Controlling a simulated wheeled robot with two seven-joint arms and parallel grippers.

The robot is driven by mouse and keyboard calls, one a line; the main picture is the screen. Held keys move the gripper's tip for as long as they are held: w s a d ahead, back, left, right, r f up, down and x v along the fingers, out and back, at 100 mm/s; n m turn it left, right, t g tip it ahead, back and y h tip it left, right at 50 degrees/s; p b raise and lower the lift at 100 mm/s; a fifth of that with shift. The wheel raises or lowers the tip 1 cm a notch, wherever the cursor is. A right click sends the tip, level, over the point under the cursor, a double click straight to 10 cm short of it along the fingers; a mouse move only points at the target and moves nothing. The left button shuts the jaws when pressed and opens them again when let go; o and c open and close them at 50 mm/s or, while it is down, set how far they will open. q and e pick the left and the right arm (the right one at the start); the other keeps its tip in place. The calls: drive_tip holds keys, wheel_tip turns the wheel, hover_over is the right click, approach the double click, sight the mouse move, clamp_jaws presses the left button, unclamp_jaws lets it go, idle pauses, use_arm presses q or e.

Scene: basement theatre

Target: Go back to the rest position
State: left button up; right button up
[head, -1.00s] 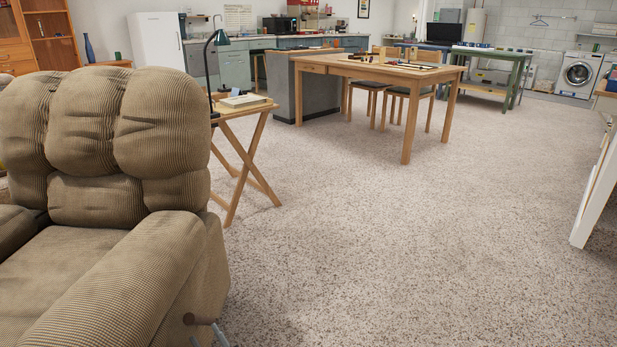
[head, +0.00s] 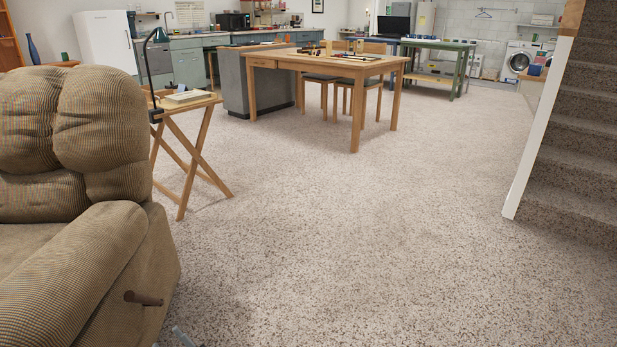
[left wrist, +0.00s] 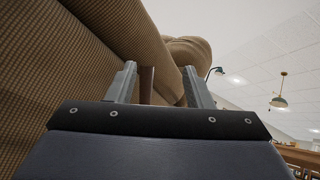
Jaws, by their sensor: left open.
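A brown striped recliner armchair (head: 90,240) fills the left of the head view. A dark wooden lever (head: 143,299) sticks out from its side. My left gripper (head: 182,338) shows only as a small grey tip at the bottom edge, to the right of the lever and apart from it. In the left wrist view my left gripper (left wrist: 162,82) is open, with the lever (left wrist: 147,86) seen between its fingers and the chair's side (left wrist: 60,70) behind. My right gripper is not in view.
A folding side table (head: 185,103) with a lamp (head: 150,70) stands beyond the chair. A wooden table (head: 345,66) with stools is farther back. Carpeted stairs (head: 580,130) with a white edge board (head: 538,130) rise at the right. The middle floor (head: 350,220) is clear.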

use_arm(q)
drive_tip(key=s+a+r+n+g+h, duration=0.1)
drive_tip(key=s+a+r+n+g, duration=0.25)
drive_tip(key=n+g, duration=0.4)
drive_tip(key=s+a+r+n+g, duration=0.3)
drive_tip(key=a+n+g, duration=0.15)
drive_tip(key=g, duration=0.55)
drive_tip(key=s+r+n+g+h, duration=0.3)
drive_tip(key=s+n+g+h, duration=0.2)
drive_tip(key=s+h, duration=0.55)
drive_tip(key=s+d+r+n+t+h+p, duration=0.1)
drive_tip(key=s+d+r+t+h, duration=0.4)
drive_tip(key=d+r+t+h, duration=0.45)
drive_tip(key=s+d+r+n+t+h+p, duration=0.1)
drive_tip(key=s+d+r+t+h, duration=0.45)
drive_tip(key=d, duration=0.65)
wheel_tip(320, 180, up, 38)
drive_tip(key=w+h+p, duration=0.1)
drive_tip(key=p, duration=3.6)
drive_tip(key=shift+w+p, duration=0.15)
drive_tip(key=shift+p, duration=0.25)
drive_tip(key=shift+d+t, duration=0.1)
drive_tip(key=shift+t, duration=0.15)
